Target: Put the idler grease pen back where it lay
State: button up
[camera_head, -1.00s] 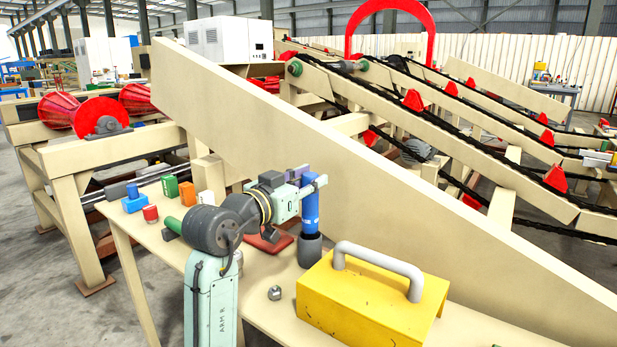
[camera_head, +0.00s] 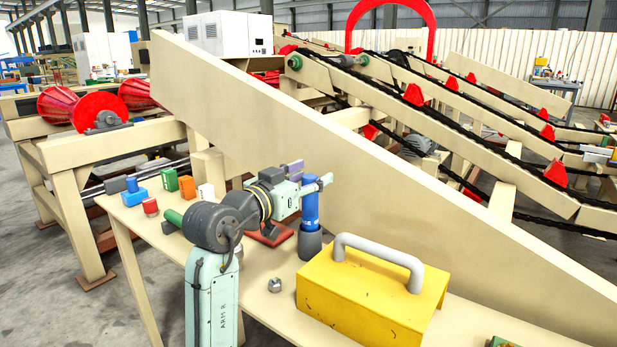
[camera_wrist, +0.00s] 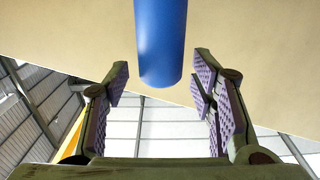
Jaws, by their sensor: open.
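The idler grease pen appears to be the blue cylinder (camera_head: 310,212), standing upright in a dark grey round holder (camera_head: 309,244) on the cream bench. My gripper (camera_head: 309,183) is at the pen's upper end, with its fingers apart. In the wrist view, the blue cylinder (camera_wrist: 161,40) shows between the two open fingers (camera_wrist: 160,82), with a visible gap on each side. Its rounded end hangs into the picture from the top edge. The pen's lower part is hidden inside the holder.
A yellow box with a grey handle (camera_head: 365,300) stands close to the right of the holder. A nut (camera_head: 274,285) and a dark red block (camera_head: 269,235) lie nearby. Small coloured items, including a green box (camera_head: 187,187), stand at left. A tall cream beam (camera_head: 400,190) rises behind.

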jog(key=v, duration=1.2)
